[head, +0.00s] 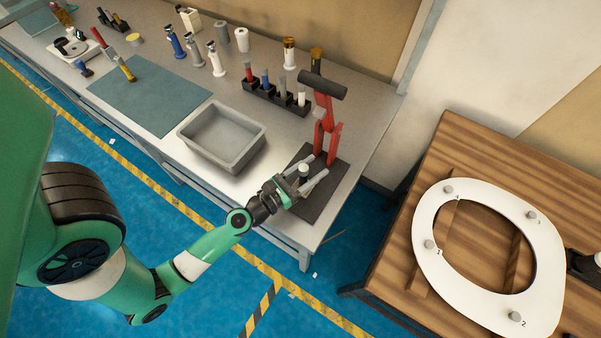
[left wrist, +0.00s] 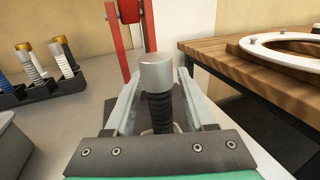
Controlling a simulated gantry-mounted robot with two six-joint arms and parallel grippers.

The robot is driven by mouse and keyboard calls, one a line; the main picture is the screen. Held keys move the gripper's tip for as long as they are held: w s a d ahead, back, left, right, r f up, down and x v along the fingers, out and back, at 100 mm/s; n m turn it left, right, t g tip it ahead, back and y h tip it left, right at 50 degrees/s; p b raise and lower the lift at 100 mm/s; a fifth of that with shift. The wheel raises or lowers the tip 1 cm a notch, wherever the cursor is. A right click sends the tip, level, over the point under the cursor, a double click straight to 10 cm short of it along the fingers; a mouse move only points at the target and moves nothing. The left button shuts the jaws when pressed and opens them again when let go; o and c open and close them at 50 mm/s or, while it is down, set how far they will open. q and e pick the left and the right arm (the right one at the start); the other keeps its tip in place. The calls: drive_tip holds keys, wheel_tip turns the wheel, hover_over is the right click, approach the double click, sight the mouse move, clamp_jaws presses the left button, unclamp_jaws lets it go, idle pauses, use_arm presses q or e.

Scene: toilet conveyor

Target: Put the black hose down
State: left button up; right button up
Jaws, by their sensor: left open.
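The black hose (left wrist: 160,110) is a short, ribbed black piece with a silver-grey cap, standing upright between the fingers of my left gripper (left wrist: 157,95) in the left wrist view. In the head view the hose (head: 304,176) is small and stands on the dark mat below the red press. My left gripper (head: 307,180) is open, with one finger on each side of the hose and visible gaps beside it. The hose's foot is partly hidden behind the gripper. A dark part, probably of my right gripper (head: 584,263), shows at the right edge; its fingers cannot be made out.
The red press (head: 328,125) with a black handle stands just behind the hose. A grey bin (head: 222,137) is to the left, and a black rack (head: 275,97) holds several hoses behind it. A wooden table (head: 453,150) with a white toilet seat (head: 425,220) is at right.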

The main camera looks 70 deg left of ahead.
use_arm(q)
drive_tip(key=b+v, duration=0.2)
drive_tip(key=v, duration=0.1)
drive_tip(key=b+v, duration=0.2)
drive_tip(key=v, duration=0.2)
drive_tip(key=b+v, duration=0.2)
drive_tip(key=v, duration=0.1)
drive_tip(key=shift+s+f, duration=0.3)
drive_tip(key=shift+s, duration=0.1)
drive_tip(key=shift+s+d+r+b, duration=0.2)
drive_tip(key=shift+s+d+b, duration=0.1)
drive_tip(key=shift+s+b, duration=0.1)
drive_tip(key=shift+s+r, duration=0.1)
drive_tip(key=shift+r, duration=0.05)
drive_tip(key=shift+d, duration=0.1)
